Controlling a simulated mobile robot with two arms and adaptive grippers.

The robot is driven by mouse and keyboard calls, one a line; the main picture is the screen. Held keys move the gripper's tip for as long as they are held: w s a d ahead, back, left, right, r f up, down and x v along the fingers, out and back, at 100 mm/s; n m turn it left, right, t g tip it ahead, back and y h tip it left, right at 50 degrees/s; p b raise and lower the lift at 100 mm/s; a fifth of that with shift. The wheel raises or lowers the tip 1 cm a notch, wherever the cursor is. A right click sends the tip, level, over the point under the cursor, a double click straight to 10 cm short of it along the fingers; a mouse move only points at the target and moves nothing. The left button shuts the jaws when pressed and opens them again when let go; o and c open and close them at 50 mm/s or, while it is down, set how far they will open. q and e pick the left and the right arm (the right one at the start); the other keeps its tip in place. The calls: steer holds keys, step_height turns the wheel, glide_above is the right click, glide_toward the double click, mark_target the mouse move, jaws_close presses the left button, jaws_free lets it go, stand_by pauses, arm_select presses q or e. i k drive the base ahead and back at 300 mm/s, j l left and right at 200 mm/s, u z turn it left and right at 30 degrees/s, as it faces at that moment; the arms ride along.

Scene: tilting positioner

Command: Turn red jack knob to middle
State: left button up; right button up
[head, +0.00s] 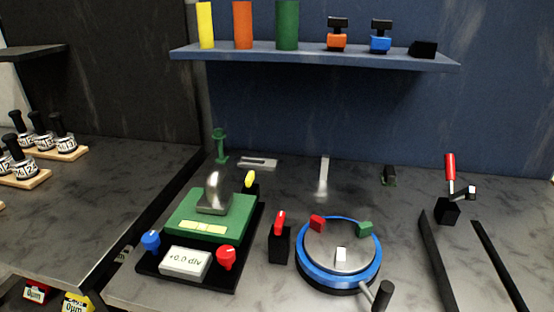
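The red jack knob (226,258) stands at the front right corner of the tilting positioner, which has a green plate (240,207) on a black base. A pale pointer mark seems to show on the knob, but its exact setting is too small to read. A blue knob (151,241) stands at the front left corner and a yellow knob (250,179) at the back. A white display (185,262) between the red and blue knobs reads about "+0.0 div". A rounded metal piece (213,196) sits on the green plate. Neither of my grippers is in view.
Right of the positioner stand a black block with a red lever (280,222) and a blue-rimmed round turntable (339,284) with a dark handle (382,295). A blue shelf (300,55) hangs behind. Dark rails (438,262) lie at right. The space before the red knob looks clear.

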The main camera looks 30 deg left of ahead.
mark_target(226, 254)
steer(key=u, duration=1.35)
